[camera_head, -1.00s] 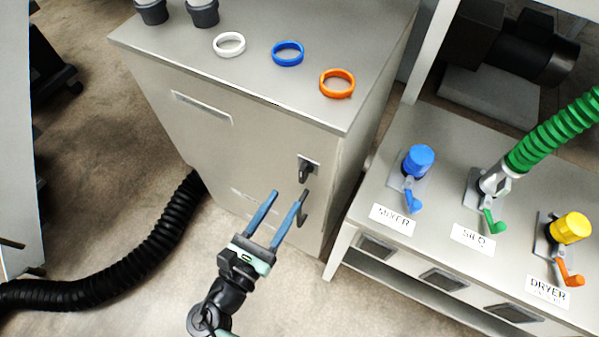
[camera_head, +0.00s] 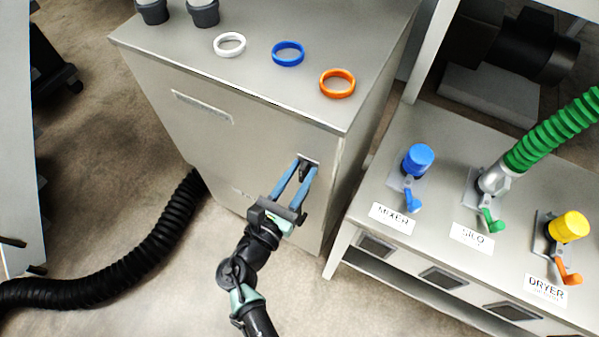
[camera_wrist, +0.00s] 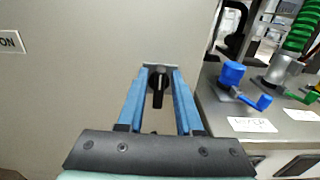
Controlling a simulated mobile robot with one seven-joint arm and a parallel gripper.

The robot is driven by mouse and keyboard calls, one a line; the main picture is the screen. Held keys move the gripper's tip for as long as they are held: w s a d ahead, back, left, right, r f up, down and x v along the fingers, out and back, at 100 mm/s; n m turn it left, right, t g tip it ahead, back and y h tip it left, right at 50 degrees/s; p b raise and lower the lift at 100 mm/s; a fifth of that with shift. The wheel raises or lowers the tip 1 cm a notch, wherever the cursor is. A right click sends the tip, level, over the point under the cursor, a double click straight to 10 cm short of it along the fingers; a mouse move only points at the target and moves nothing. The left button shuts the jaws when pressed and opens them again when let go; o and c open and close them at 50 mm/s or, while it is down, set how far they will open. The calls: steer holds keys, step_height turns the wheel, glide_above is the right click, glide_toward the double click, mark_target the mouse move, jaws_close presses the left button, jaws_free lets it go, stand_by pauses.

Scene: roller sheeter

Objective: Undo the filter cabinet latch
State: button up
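The filter cabinet (camera_head: 240,120) is a grey box with a flat top. Its latch is a small dark handle on a light plate near the upper right of the front face; it shows in the wrist view (camera_wrist: 159,82), hanging downward. My gripper (camera_head: 308,164) reaches up to the latch, and its two blue fingers hide part of it in the head view. In the wrist view my gripper (camera_wrist: 160,72) is open, with one finger on each side of the latch handle. A gap shows between the handle and each finger.
A white ring (camera_head: 229,44), a blue ring (camera_head: 288,53) and an orange ring (camera_head: 337,83) lie on the cabinet top. At right a grey bench (camera_head: 385,270) carries blue, green and yellow couplings. A black hose (camera_head: 150,240) lies on the floor at left.

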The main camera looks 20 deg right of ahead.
jaws_close()
steer(key=m+b, duration=0.2)
steer(key=m, duration=0.1)
steer(key=m+b, duration=0.1)
steer(key=shift+s+d+f+m, duration=0.15)
steer(key=shift+s+f+m, duration=0.15)
steer(key=shift+m, duration=0.1)
steer(key=m+b, duration=0.7)
steer(key=m, duration=0.1)
steer(key=f+m+b, duration=0.1)
steer(key=m+b, duration=0.3)
steer(key=m, duration=0.1)
steer(key=shift+s+d+b, duration=0.25)
steer(key=shift+s+b, duration=0.05)
steer(key=shift+b, duration=0.05)
steer(key=shift+r, duration=0.1)
steer(key=shift+a, duration=0.1)
